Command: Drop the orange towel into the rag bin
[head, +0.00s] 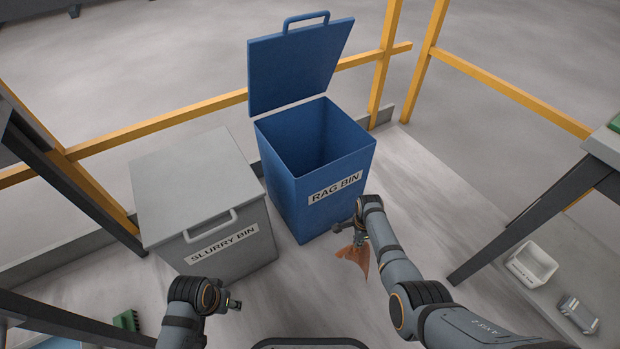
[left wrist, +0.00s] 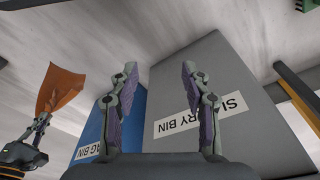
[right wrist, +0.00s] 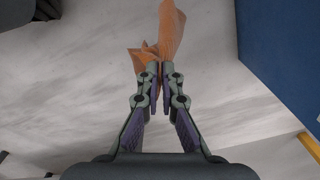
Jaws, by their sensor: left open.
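The orange towel (head: 353,256) hangs from my right gripper (head: 352,228), in front of the rag bin's front right corner. In the right wrist view my right gripper (right wrist: 159,88) is shut on the towel (right wrist: 170,35), which bunches between the fingertips. The towel also shows in the left wrist view (left wrist: 60,88). The blue rag bin (head: 292,203) stands behind the towel with its lid (head: 298,65) raised, and its inside looks empty. My left gripper (head: 232,304) is low, in front of the slurry bin; in the left wrist view (left wrist: 160,85) its fingers are apart and empty.
The grey slurry bin (head: 187,178), lid closed, stands left of the rag bin. Yellow rails (head: 170,119) run behind the bins. At the right are a table (head: 607,142), a white container (head: 531,264) and a metal item (head: 579,313). A green brush (head: 127,320) lies lower left.

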